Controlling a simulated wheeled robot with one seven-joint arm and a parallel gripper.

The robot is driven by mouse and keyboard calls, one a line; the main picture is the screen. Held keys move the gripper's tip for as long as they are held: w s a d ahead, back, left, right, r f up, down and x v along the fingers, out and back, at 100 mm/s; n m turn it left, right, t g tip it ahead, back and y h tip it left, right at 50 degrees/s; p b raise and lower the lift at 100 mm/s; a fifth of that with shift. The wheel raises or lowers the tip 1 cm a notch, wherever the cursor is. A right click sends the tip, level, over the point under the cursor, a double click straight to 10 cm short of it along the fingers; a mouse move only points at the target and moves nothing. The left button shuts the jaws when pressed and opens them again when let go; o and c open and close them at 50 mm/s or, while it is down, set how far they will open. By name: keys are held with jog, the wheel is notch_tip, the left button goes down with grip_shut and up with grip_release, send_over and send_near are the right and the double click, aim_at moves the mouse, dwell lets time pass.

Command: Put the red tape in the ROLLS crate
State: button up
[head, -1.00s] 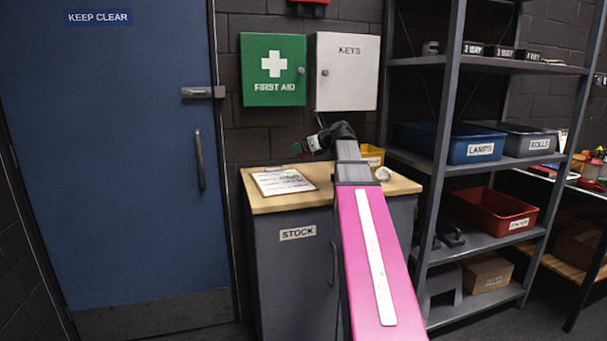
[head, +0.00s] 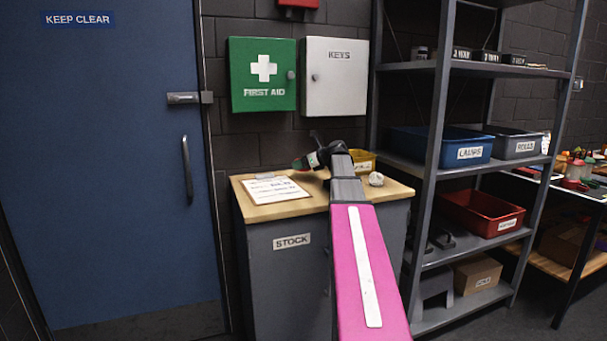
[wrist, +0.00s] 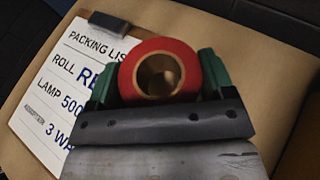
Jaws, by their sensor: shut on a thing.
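The red tape (wrist: 160,56) is a red roll with a brown core in the wrist view. My gripper (wrist: 158,76) has its green fingers on both sides of the roll and is shut on it. In the head view my gripper (head: 303,163) is over the STOCK cabinet's top, right of the clipboard; the roll is hard to make out there. The ROLLS crate (head: 523,146) is a grey crate on the middle shelf of the rack, at the right, beside the blue LAMPS crate (head: 470,154). Its inside is mostly hidden.
The STOCK cabinet (head: 290,260) carries a packing list (head: 272,190), also in the wrist view (wrist: 62,85), a yellow bin (head: 364,159) and a small pale object (head: 376,179). A red crate (head: 485,212) is on the lower shelf. Rack posts (head: 437,120) stand before the wall.

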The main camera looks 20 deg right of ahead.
aim_at(303, 179)
jog(key=shift+d+f, duration=0.1)
jog(key=shift+f, duration=1.9)
jog(key=shift+f, duration=0.15)
jog(key=o, duration=0.7)
jog(key=shift+c, duration=0.2)
